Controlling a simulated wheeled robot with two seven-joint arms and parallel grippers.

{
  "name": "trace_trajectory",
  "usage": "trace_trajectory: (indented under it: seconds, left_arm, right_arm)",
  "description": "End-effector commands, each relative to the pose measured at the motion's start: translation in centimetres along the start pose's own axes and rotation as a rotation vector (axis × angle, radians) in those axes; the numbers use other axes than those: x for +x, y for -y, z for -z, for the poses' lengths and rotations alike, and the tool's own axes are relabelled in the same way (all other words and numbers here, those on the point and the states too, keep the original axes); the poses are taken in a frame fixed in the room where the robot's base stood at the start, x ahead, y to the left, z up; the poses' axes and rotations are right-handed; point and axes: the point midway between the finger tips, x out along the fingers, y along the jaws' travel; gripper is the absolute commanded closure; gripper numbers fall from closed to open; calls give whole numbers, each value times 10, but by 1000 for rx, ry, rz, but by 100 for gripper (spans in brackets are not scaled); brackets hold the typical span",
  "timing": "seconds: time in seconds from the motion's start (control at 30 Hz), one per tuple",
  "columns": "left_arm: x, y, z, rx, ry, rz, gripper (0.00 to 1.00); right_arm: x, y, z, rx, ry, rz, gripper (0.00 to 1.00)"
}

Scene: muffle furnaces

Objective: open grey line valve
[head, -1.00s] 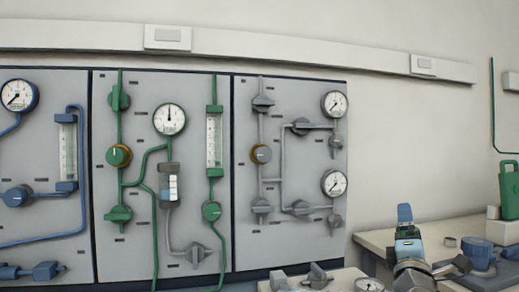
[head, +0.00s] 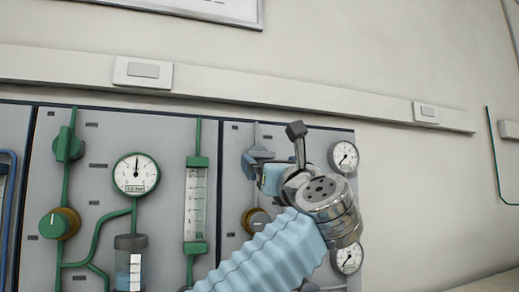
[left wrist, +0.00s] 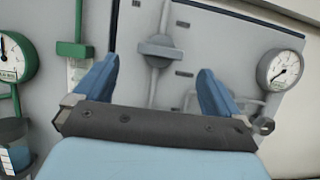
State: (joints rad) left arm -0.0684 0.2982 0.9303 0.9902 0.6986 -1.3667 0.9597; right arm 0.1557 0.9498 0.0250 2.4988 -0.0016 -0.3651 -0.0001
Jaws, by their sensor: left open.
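The grey panel (head: 235,135) carries a grey line with a grey valve (head: 261,152) near its top, partly covered by my left gripper (head: 260,172) in the head view. In the left wrist view, the grey valve (left wrist: 160,48) sits on its vertical pipe beyond and between the two blue fingers. Its handle lies crosswise to the pipe. My left gripper (left wrist: 155,78) is open and empty, with the valve ahead of the fingertips. I cannot tell whether the fingers touch it. My right gripper is not in view.
A round gauge (left wrist: 280,67) is right of the valve. A grey knob with a brown ring (head: 256,221) is below it. The green panel with its gauge (head: 136,173) and flow tube (head: 195,205) is left. A wall rail (head: 300,96) runs above.

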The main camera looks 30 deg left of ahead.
Motion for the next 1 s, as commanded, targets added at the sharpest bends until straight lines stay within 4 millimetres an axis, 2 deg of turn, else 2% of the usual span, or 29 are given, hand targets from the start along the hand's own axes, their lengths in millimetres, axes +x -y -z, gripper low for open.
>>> trace_trajectory:
  seconds: [0.03, 0.1, 0.3, 0.5, 0.77, 1.0]
  left_arm:
    - [16, 0, -5, 1, -2, -3, 2]
    - [31, 0, -4, 1, -2, -2, 2]
    - [66, 1, -3, 1, -1, 0, 2]
    - [80, 1, -1, 2, 1, 1, 2]
    - [80, 1, 0, 2, 1, 1, 2]
    - [80, 0, 0, 2, 2, 1, 37]
  right_arm:
    - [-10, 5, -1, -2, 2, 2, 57]
    - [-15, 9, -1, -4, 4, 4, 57]
    - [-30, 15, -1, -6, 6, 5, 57]
    - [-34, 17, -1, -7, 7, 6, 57]
    - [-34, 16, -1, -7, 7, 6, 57]
    - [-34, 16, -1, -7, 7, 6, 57]
